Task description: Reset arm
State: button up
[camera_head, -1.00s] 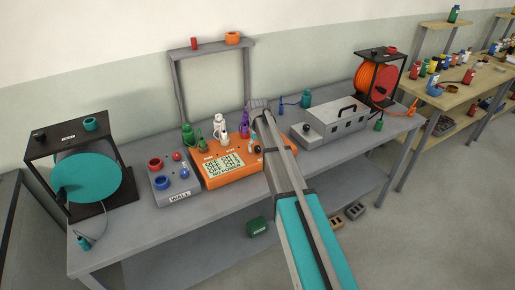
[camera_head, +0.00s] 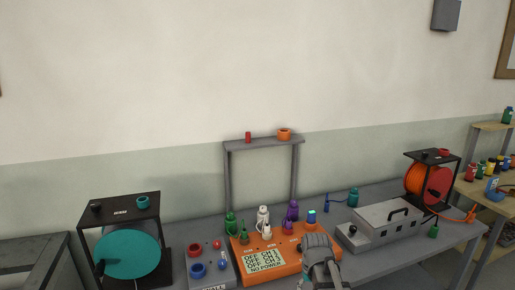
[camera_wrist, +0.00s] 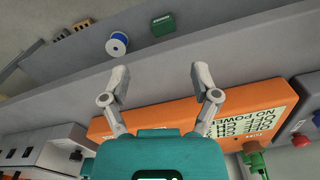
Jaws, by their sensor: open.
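My gripper (camera_head: 318,244) is at the bottom of the head view, in front of the right part of the orange control box (camera_head: 262,262). In the wrist view my gripper (camera_wrist: 167,82) is open, its two grey fingers spread with nothing between them. The orange box (camera_wrist: 160,112) lies behind the fingers there, with its display reading "NO POWER". My forearm is mostly out of the head view.
A grey bench (camera_head: 385,262) carries a teal reel (camera_head: 128,252), a grey wall box (camera_head: 210,270), a grey case with a handle (camera_head: 388,222) and an orange reel (camera_head: 428,185). A grey frame (camera_head: 228,175) stands behind the orange box. Open wall lies above.

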jog(key=s, duration=0.8)
jog(key=shift+s, duration=0.25)
jog(key=shift+r, duration=0.1)
dwell(1.7)
